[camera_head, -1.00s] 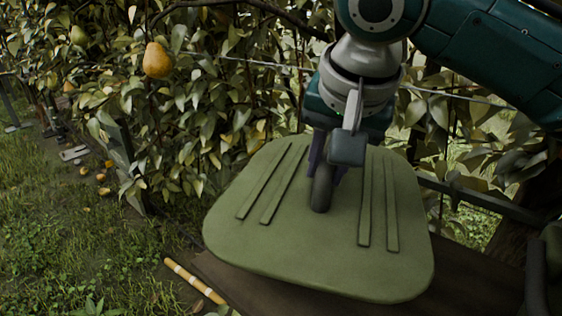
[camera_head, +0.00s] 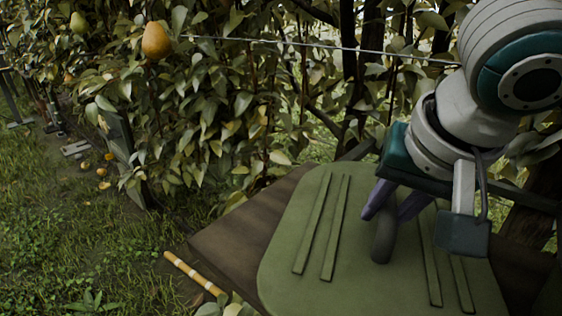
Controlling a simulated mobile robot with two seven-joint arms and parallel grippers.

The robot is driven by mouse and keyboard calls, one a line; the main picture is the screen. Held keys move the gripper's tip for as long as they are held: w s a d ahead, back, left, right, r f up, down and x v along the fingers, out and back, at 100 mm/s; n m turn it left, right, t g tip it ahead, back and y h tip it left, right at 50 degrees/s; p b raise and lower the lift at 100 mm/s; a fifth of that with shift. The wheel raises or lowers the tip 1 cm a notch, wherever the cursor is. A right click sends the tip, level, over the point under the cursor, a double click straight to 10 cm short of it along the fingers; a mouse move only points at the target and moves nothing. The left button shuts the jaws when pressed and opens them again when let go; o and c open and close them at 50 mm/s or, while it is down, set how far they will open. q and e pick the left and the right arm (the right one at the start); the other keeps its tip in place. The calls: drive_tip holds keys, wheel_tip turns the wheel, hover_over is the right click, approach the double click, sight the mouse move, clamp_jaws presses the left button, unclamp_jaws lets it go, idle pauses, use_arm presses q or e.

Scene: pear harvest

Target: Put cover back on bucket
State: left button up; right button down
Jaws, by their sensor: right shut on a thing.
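The green cover (camera_head: 296,233) is a flat, rounded panel with raised ribs, and its lower edge runs out of the frame. My right gripper (camera_head: 384,222) comes down from the upper right, with its purple fingers shut on the cover's dark upright handle (camera_head: 382,243). The cover is held over the brown wooden surface. I cannot tell whether it touches that surface. The bucket is not in view, or is hidden below the cover. My left gripper is not in view.
The brown wooden surface (camera_head: 230,235) shows left of the cover. A yellow-and-white striped stick (camera_head: 195,273) lies by its left edge. Leafy branches with a pear (camera_head: 156,41) stand behind, crossed by a wire. Fallen fruit (camera_head: 102,172) lies on the grass at left.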

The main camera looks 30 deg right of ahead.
drive_tip(key=c, duration=0.7)
unclamp_jaws()
